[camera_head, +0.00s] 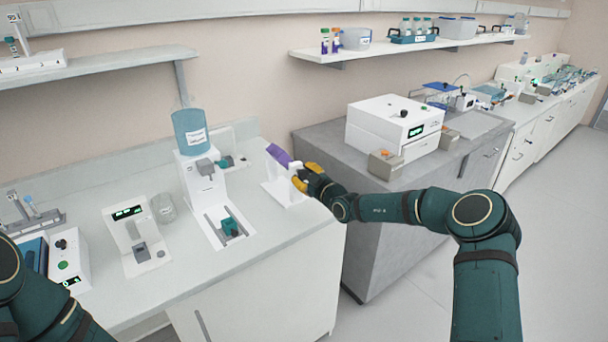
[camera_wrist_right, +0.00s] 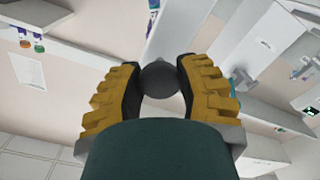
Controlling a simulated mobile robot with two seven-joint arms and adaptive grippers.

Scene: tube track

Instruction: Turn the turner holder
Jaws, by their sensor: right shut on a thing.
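The turner holder is a white stand (camera_head: 284,192) at the right end of the white bench, with a tilted purple piece (camera_head: 278,154) at its top. My right gripper (camera_head: 301,178) reaches it from the right, with its yellow fingers at the stand's right side. In the right wrist view, the fingers (camera_wrist_right: 160,75) are closed around a dark round knob (camera_wrist_right: 160,82). The fingers hide the knob in the head view. Part of my left arm shows at the lower left, but its gripper is out of view.
A grey bench (camera_head: 335,145) with a white machine (camera_head: 394,126) lies to the right.

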